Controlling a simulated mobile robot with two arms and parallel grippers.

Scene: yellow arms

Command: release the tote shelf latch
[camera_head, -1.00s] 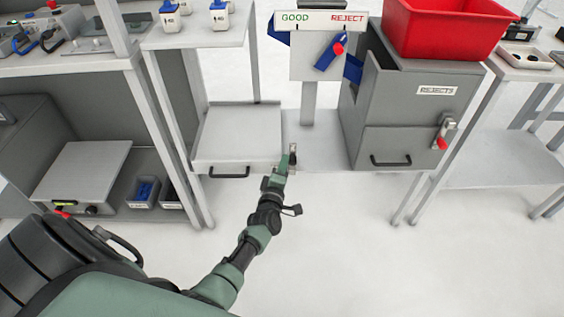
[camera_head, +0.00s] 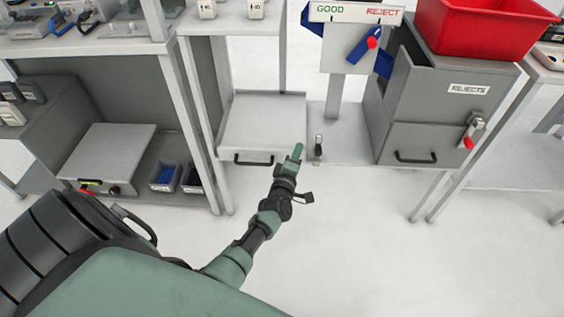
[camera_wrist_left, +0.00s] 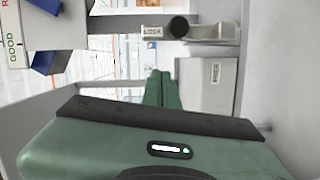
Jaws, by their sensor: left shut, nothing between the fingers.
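The latch (camera_head: 318,147) is a small metal piece with a dark end, on the grey ledge just right of the tote shelf (camera_head: 265,120). The shelf is a flat light-grey tray with a black front handle (camera_head: 253,161). My left gripper (camera_head: 298,150) is shut and empty, its green fingers just left of the latch with a small gap. In the left wrist view, the closed fingers (camera_wrist_left: 163,76) point toward the latch's round black knob (camera_wrist_left: 179,27) and grey lever (camera_wrist_left: 213,32). A LOCK label (camera_wrist_left: 152,31) sits beside the knob. My right gripper is out of view.
A grey REJECTS cabinet (camera_head: 440,115) with a red-tipped latch (camera_head: 470,132) stands right of the ledge, under a red bin (camera_head: 480,30). A GOOD/REJECT sign (camera_head: 355,13) stands on a post behind the ledge. The floor in front is clear.

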